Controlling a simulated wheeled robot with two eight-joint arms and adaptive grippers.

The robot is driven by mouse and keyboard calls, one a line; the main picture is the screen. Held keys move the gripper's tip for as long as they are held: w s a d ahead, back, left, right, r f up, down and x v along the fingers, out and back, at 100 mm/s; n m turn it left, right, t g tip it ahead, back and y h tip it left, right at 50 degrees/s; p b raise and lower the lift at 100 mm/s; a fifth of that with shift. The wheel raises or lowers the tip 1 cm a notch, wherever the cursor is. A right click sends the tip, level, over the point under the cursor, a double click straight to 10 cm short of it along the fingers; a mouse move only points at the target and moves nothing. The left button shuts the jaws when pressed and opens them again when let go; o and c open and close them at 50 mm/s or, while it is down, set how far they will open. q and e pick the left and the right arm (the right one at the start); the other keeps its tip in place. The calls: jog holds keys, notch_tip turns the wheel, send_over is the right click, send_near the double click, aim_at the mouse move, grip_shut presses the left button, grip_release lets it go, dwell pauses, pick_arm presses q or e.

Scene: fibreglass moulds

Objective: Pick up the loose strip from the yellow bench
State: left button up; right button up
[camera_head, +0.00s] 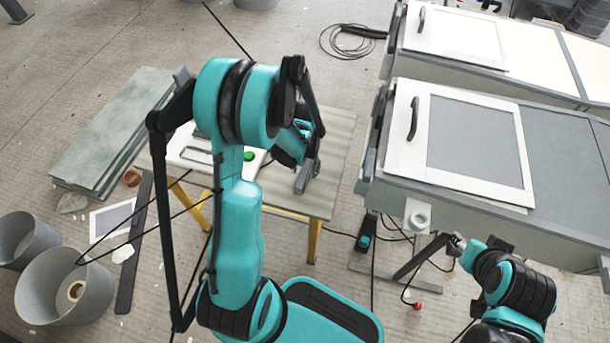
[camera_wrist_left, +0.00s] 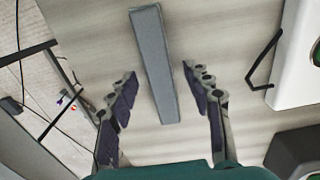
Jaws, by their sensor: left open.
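The loose strip (camera_wrist_left: 152,62) is a long, flat grey bar. In the left wrist view it lies on the pale top of the yellow bench (camera_wrist_left: 85,40). In the head view the bench (camera_head: 338,125) has yellow legs, and my left arm hides part of its top. My left gripper (camera_head: 308,172) is over the bench. The left wrist view shows its two fingers (camera_wrist_left: 160,80) spread wide, one on each side of the strip, with visible gaps to it. My right gripper (camera_head: 457,243) is low at the lower right, away from the bench; its fingers are too small to judge.
A white panel with a green button (camera_head: 249,156) is on the bench, left of my left gripper. Grey mould tables (camera_head: 560,150) with white framed lids stand at the right. Stacked green-grey boards (camera_head: 110,130) and grey buckets (camera_head: 65,290) are at the left. Cables cross the floor.

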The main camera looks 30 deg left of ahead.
pick_arm(q)
jog(key=shift+f, duration=0.65)
jog(key=shift+r, duration=0.1)
grip_shut()
